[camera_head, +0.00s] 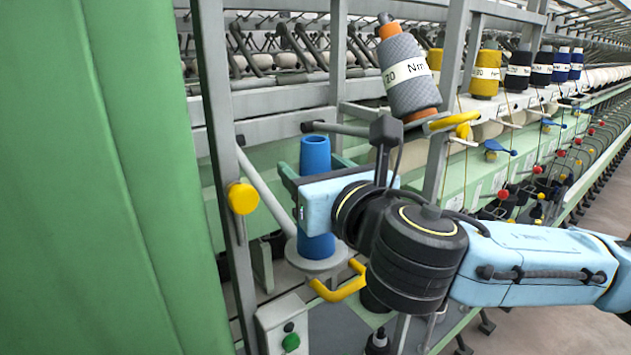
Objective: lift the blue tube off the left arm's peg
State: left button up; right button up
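The blue tube (315,153) stands upright on a grey round plate (318,262) of the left arm, which has a yellow handle (341,284). The peg is hidden inside the tube. My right gripper (312,180) comes in from the right at the tube's middle. Its light blue body covers part of the tube, and dark finger parts show on both sides of it. Whether the fingers press on the tube cannot be seen. The tube's top and lower part show above and below the gripper. My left gripper is not in view.
A grey yarn bobbin (409,76) on an orange core leans on the arm to the right, close above my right wrist. A grey upright post (222,170) with a yellow knob (242,198) stands left of the tube. A green panel (95,180) fills the left side.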

jog(key=c, duration=0.9)
